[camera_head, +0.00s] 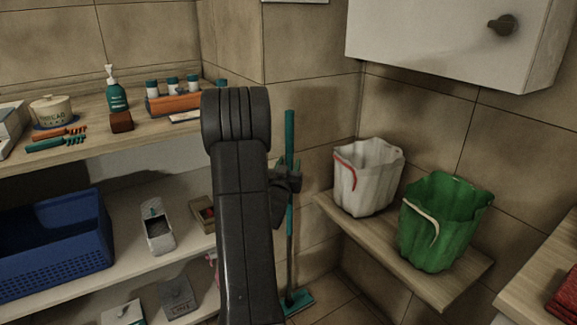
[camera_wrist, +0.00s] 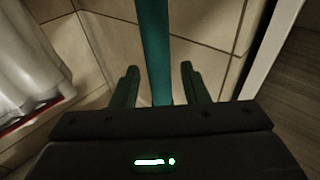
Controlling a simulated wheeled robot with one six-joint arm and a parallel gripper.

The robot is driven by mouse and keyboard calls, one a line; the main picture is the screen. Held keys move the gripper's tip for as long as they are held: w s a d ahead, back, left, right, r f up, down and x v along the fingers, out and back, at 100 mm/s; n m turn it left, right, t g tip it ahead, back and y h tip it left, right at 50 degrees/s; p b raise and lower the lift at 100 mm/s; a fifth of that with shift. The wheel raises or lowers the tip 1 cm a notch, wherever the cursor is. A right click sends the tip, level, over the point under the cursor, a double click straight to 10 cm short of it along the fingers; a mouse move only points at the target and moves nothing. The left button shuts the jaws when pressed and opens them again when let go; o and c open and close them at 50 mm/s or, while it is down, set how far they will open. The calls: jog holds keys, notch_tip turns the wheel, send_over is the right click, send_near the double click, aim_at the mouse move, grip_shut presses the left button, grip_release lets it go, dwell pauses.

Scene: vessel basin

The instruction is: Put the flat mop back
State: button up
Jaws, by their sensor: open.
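The flat mop stands upright in the corner, its long teal handle (camera_head: 289,135) rising beside my arm and its flat teal head (camera_head: 297,301) on the floor. My gripper (camera_head: 283,168) is at the handle, partly hidden behind my arm in the head view. In the wrist view my gripper (camera_wrist: 159,76) is open, with one finger on each side of the teal handle (camera_wrist: 153,40). Gaps show between the handle and both fingers. My arm hides part of the handle and the mop's surroundings.
A wooden ledge (camera_head: 458,292) at right holds a white bucket (camera_head: 365,185) and a green bucket (camera_head: 447,225). Shelves at left hold a blue basket (camera_head: 60,245), a green pump bottle (camera_head: 115,96) and small items. A white cabinet (camera_head: 440,45) hangs above the ledge.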

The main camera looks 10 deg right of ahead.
jog(key=shift+r, duration=0.2)
jog(key=v, duration=1.2)
jog(key=shift+p, duration=0.3)
dwell(0.6)
